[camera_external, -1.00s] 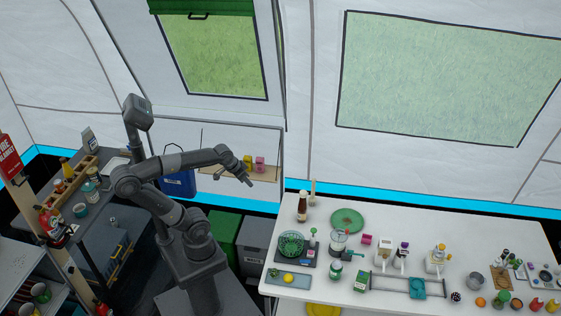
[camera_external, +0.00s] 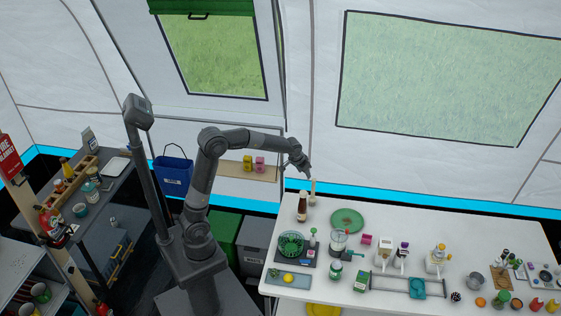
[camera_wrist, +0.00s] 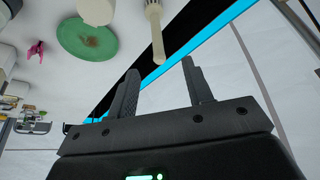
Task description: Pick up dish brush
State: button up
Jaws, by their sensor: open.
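The dish brush appears to be the pale, wooden-looking handle (camera_external: 313,187) standing upright at the back left edge of the white table (camera_external: 420,215). In the wrist view the brush (camera_wrist: 156,35) shows a beige handle and a pale head, its handle end pointing between my fingers. My gripper (camera_external: 307,170) is just above and left of the handle in the external view. Its two dark fingers (camera_wrist: 160,66) are spread apart with nothing between them; I cannot tell how far the handle end is from them.
A dark bottle (camera_external: 302,209) stands just left of the brush. A green plate (camera_external: 347,220) lies to its right. The tent wall is close behind the table's back edge.

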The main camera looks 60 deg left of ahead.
aim_at(313, 181)
jog(key=x, duration=0.3)
jog(key=w+x, duration=0.1)
jog(key=x, duration=0.5)
jog(key=shift+w+d+r, duration=0.35)
jog(key=shift+d+r, duration=0.05)
jog(key=shift+x, duration=3.05)
jog(key=shift+s+a, duration=0.15)
jog(key=shift+s, duration=0.05)
grip_shut()
